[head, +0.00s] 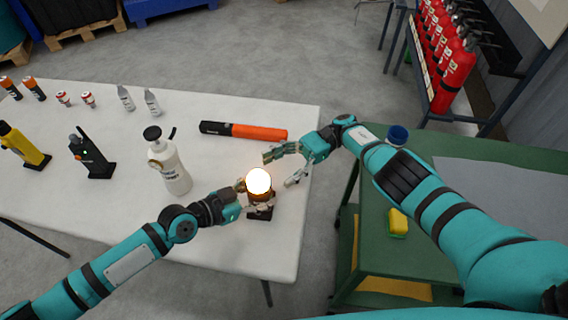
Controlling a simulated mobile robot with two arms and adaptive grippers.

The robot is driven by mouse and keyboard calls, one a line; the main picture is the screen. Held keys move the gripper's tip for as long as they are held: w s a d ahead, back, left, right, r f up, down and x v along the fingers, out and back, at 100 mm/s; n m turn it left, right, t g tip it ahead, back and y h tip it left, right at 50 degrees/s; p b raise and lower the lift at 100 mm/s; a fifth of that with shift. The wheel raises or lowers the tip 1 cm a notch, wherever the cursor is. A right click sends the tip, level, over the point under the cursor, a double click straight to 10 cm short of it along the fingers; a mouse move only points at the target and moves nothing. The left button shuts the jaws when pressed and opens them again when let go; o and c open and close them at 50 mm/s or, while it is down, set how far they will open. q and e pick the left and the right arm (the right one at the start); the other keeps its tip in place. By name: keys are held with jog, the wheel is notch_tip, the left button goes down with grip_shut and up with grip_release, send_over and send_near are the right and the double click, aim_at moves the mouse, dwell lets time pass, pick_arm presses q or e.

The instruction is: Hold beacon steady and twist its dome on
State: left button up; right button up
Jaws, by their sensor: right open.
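The beacon (260,199) stands upright near the right end of the white table, with a dark base. Its round dome (258,180) glows bright and sits on top; whether it is fully seated cannot be told. My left gripper (253,197) comes in from the left with its fingers around the beacon's body below the dome, shut on it and partly hiding it. My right gripper (277,170) is open and empty, just right of and beyond the dome, its fingers spread and apart from it.
An orange-black flashlight (243,131) lies behind the beacon. A white bottle (168,162), a radio (92,155) and a yellow torch (22,145) stand left on the white table (205,235). A green cart (385,255) holds a sponge (397,223) and a blue cup (397,135).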

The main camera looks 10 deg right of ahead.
dwell(0.3)
dwell(0.4)
pick_arm(q)
jog(key=o, duration=1.6)
